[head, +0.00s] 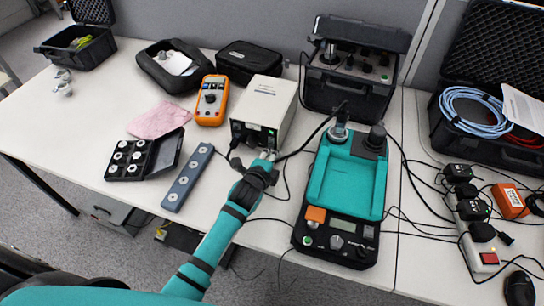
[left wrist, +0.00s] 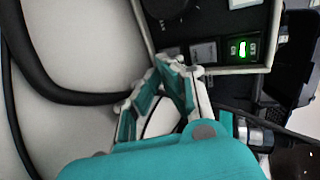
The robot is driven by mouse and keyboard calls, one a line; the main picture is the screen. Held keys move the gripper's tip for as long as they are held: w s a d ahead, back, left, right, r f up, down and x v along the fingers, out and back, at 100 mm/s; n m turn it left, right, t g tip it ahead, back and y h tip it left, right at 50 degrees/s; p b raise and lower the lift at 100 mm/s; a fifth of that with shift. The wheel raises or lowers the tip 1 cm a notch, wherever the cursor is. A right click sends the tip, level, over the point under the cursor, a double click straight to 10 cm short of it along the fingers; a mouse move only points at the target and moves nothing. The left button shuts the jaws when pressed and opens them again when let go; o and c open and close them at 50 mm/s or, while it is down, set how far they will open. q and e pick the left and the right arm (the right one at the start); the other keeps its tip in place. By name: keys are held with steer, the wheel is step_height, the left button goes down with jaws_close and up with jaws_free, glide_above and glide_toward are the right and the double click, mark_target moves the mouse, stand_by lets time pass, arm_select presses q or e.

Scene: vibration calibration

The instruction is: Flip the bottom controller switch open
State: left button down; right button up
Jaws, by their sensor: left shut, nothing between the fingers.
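A white box-shaped controller (head: 264,106) stands on the table with its dark front panel facing me. A green-lit rocker switch (left wrist: 243,48) is at the panel's edge in the left wrist view. The switch is too small to read clearly in the head view. My left gripper (head: 267,156) is shut and empty, just in front of the panel's lower part. In the left wrist view its fingertips (left wrist: 178,68) are together near the panel's edge, to the left of the lit switch. I cannot tell whether they touch the panel. My right gripper is not in view.
A teal-topped device (head: 347,180) stands close on the right, with black cables around it. An orange meter (head: 212,100), a grey strip (head: 188,178) and a black case of small parts (head: 144,155) lie left. A black instrument case (head: 350,85) stands behind.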

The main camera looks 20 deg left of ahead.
arm_select(q)
steer(key=f+t+b, duration=0.1)
steer(key=b, duration=0.1)
steer(key=shift+w+b, duration=0.3)
steer(key=shift+b, duration=0.1)
steer(key=shift+r+p, duration=0.35)
steer(key=shift+r, duration=0.2)
steer(key=shift+w+r+p, duration=0.1)
steer(key=shift+r+p, duration=0.75)
steer(key=shift+p, duration=0.15)
steer(key=shift+a, duration=0.1)
